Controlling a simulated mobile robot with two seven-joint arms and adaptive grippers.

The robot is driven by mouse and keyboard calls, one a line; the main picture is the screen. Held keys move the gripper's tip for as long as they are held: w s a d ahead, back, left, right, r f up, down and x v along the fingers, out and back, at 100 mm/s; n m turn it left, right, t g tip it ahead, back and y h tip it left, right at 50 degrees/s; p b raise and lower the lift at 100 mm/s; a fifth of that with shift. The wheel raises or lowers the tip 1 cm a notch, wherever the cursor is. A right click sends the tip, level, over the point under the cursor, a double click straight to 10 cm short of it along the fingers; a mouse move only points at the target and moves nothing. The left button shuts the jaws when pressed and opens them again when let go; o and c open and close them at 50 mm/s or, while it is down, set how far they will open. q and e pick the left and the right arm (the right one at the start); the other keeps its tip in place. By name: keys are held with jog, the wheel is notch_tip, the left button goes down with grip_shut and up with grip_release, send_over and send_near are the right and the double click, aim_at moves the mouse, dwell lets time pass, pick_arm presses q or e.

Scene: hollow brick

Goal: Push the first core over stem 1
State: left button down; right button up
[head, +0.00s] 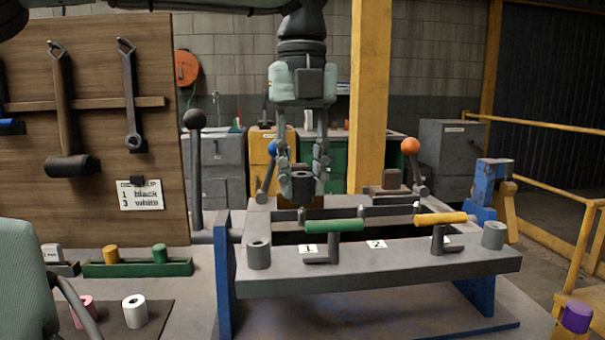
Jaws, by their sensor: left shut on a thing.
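My left gripper (303,182) hangs down at the centre of the head view, shut on a black hollow core (303,188). It holds the core upright above the mould box of the press. A pointed metal stem (301,214) shows just below the core, roughly in line with it, behind the label 1 (308,249). I see a small gap between core and stem, but cannot judge their depth alignment. Two other stems (360,212) (416,207) stand further right. A card (141,195) reads "1 black, 3 white". My right gripper is not in view.
A green handle (335,226) and a yellow handle (440,219) stand at the press front, between grey cylinders (258,252) (493,235). Levers with black (195,118) and orange (410,146) knobs rise beside it. A white core (135,311) and a pink core (85,311) stand lower left.

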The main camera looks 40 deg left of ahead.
aim_at(302, 196)
pick_arm(q)
jog(key=shift+f+b, duration=1.1)
jog(key=shift+f, duration=0.55)
dwell(0.3)
jog(key=c, duration=1.1)
grip_release()
notch_tip(302, 196, up, 12)
jog(key=shift+r, duration=0.1)
